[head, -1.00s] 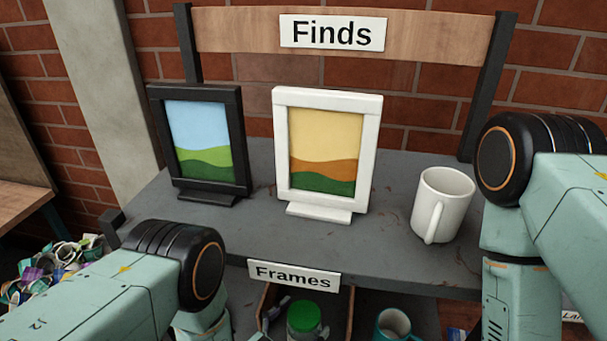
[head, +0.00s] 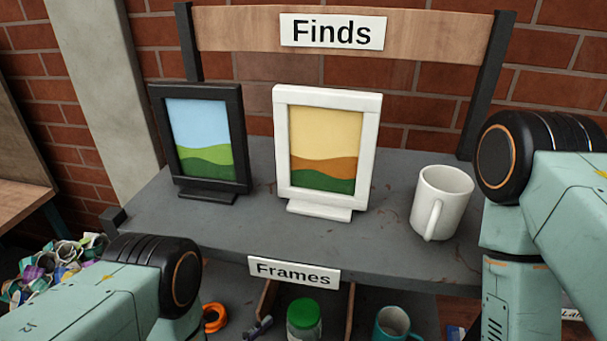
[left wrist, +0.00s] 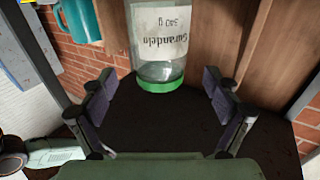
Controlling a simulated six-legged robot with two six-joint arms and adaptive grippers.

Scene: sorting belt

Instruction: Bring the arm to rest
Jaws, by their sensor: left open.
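A green-lidded jar (head: 304,318) also stands below the shelf in the head view. My right arm (head: 535,220) fills the right side of the head view; its gripper is not seen.
The grey shelf (head: 270,232) under the "Finds" sign (head: 332,32) holds a black picture frame (head: 243,140), a white picture frame (head: 328,202) and a white mug (head: 452,190). Below are a "Frames" label (head: 294,272), an orange ring (head: 214,318) and a teal mug (head: 392,322).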

